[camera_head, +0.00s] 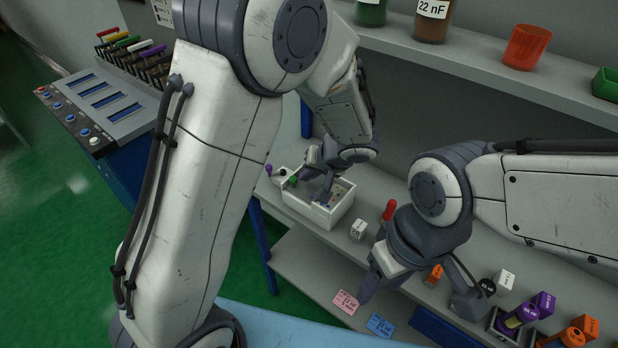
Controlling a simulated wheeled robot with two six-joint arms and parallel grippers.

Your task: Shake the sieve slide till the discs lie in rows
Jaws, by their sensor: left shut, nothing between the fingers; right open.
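A white open-topped box (312,214) stands on the grey shelf, and small pale and brownish bits show inside it, too small to make out as discs or rows. I cannot tell whether this box is the sieve slide. My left gripper (325,188) is shut and empty, its fingers reaching down into or just over the box and hiding part of its inside.
A small white block (358,229) and a red-handled tool (389,210) are between the box and my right gripper. Orange, purple and white items crowd the lower right. Pink (345,302) and blue (380,325) labels lie below. An upper shelf (470,75) holds jars and cups.

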